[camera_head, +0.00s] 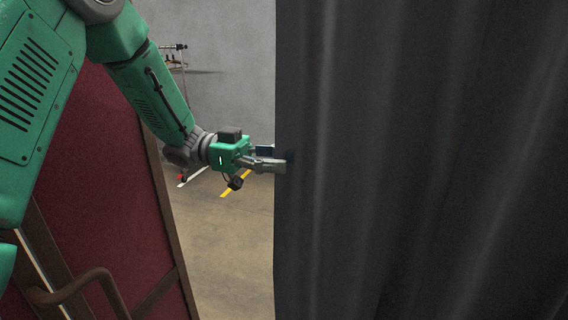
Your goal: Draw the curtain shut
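The dark grey curtain (420,170) hangs in folds and fills the right half of the head view. Its left edge runs straight down near the middle of the picture. My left gripper (276,159) reaches in from the left at that edge. One finger lies in front of the curtain's edge, and the other shows just behind and above it, its tip partly hidden. I cannot tell whether the fingers are pressed together on the fabric. My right gripper is not in view.
A dark red panel (95,165) with a brown frame and a curved brown handle (85,285) stands at the left. Between it and the curtain is bare floor (230,255) with yellow and white marks. A thin rack (178,60) stands by the grey wall.

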